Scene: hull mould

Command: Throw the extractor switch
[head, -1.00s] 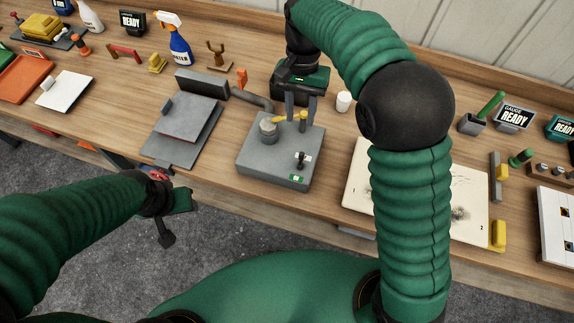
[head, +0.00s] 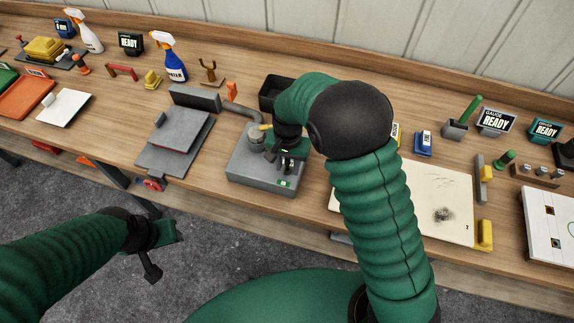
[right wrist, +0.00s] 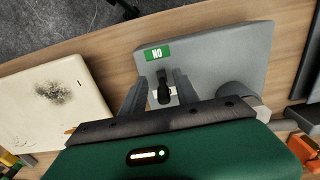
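The extractor switch is a small black toggle lever (right wrist: 163,88) on a grey box (head: 240,168). A green ON label (head: 285,183) sits on the box's near edge; it reads upside down in the right wrist view (right wrist: 158,54). My right gripper (head: 288,163) is over the box. In the right wrist view its two fingers (right wrist: 158,98) are apart, one on each side of the lever, with gaps visible. I cannot tell the lever's exact tilt. My left gripper (head: 152,258) hangs in front of the bench, away from the box; its fingers are unclear.
On the same box stands a round grey fitting (head: 256,132) with a hose (head: 238,112). A grey plate fixture (head: 178,140) is to the left. A cream panel (head: 440,195) lies to the right, partly behind my right arm. A dark bin (head: 272,90) stands behind.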

